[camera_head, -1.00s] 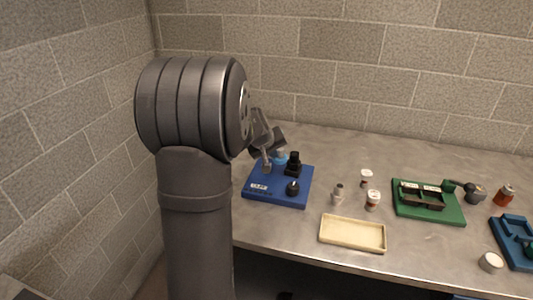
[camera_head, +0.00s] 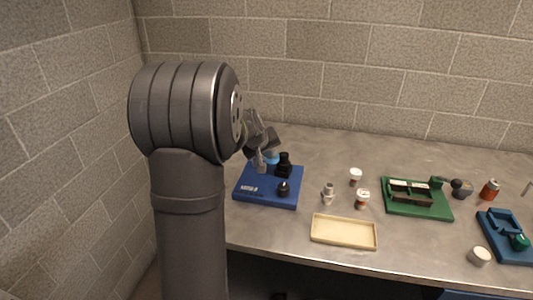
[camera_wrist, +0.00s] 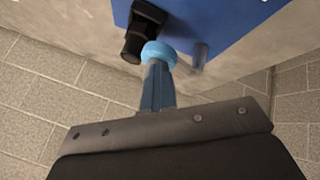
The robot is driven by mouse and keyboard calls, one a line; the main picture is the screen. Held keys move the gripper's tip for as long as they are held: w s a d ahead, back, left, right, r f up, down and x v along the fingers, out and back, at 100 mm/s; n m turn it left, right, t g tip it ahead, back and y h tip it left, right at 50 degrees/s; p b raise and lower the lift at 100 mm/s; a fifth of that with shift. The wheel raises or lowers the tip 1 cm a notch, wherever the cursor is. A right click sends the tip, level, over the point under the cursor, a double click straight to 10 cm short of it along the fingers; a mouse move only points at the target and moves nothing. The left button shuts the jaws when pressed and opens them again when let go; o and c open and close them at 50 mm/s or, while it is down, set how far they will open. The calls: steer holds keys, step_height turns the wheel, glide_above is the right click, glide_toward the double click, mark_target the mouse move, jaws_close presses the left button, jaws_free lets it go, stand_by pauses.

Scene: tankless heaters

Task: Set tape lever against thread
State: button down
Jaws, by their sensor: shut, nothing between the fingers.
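A blue board (camera_head: 267,195) lies at the left of the bench. It carries a small unreadable white label, a black knob (camera_head: 283,188) and a taller black block (camera_head: 284,165). A light-blue round part (camera_head: 271,158) stands behind, partly hidden by my gripper (camera_head: 261,150), and also shows in the wrist view (camera_wrist: 158,51). My gripper is shut and empty over the board's rear left. In the wrist view, a blue tapered piece, apparently its closed fingers (camera_wrist: 157,75), meets the light-blue part's outline; I cannot tell whether they touch. A grey post (camera_wrist: 199,56) stands beside it. Which part is the lever is unclear.
A cream tray (camera_head: 343,231), small containers (camera_head: 362,198) and a grey fitting (camera_head: 328,194) lie right of the board. Further right are a green board (camera_head: 416,206), a second blue fixture (camera_head: 505,240) and a white cup (camera_head: 480,256). A block wall stands behind.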

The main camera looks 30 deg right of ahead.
steer(key=s+a+f+v, duration=0.1)
steer(key=s+v, duration=0.1)
steer(key=v, duration=1)
steer(key=shift+a+f, duration=0.15)
steer(key=shift+f, duration=0.15)
steer(key=w+d+f, duration=0.3)
steer(key=w+f, duration=0.4)
steer(key=f, duration=0.1)
steer(key=shift+d, duration=0.35)
